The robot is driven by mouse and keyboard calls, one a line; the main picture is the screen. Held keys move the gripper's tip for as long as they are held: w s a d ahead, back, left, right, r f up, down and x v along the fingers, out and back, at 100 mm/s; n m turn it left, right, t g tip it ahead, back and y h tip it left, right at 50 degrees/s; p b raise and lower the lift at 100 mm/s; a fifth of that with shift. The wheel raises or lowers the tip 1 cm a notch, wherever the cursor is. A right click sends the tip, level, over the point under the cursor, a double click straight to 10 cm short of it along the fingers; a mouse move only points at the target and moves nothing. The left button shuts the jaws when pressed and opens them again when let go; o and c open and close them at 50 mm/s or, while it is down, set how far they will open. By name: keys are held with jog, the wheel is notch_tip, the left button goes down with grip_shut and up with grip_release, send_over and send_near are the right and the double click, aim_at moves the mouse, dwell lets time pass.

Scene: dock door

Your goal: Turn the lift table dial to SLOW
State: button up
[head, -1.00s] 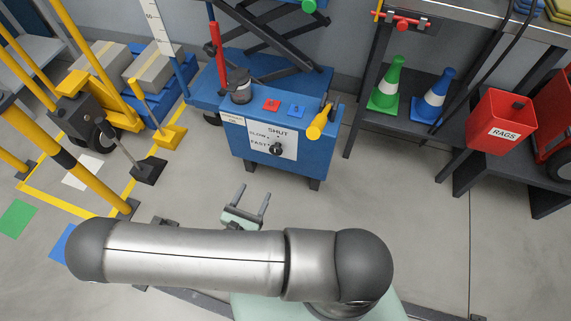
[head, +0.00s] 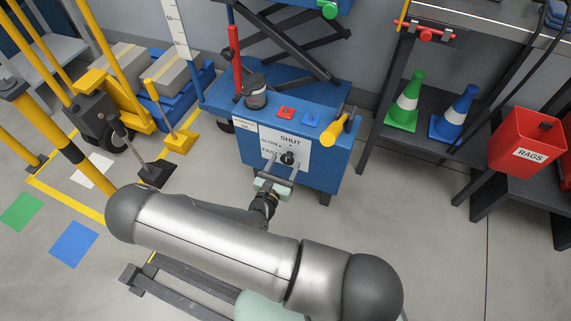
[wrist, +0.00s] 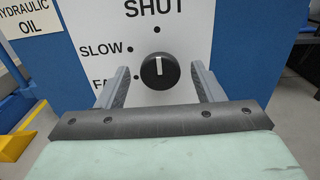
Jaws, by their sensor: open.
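The lift table dial (wrist: 159,72) is a round black knob with a white pointer mark, on a white label panel (head: 271,143) on the front of the blue lift table (head: 335,165). The label reads SHUT at the top, SLOW at the left and FAST below it. The white mark stands upright, towards the dot under SHUT (wrist: 156,29). My gripper (head: 281,166) is open in front of the panel. In the wrist view its two fingers stand left and right of the dial, with gaps on both sides. I cannot tell whether the fingertips reach the knob's depth. FAST is partly hidden by the left finger.
A yellow handle (head: 341,125) sticks out at the table's upper right. A shelf with cones stands right. Yellow posts stand left. The floor before the table is open.

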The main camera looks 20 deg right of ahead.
jog(key=shift+x, duration=0.8)
jog(key=c, duration=0.9)
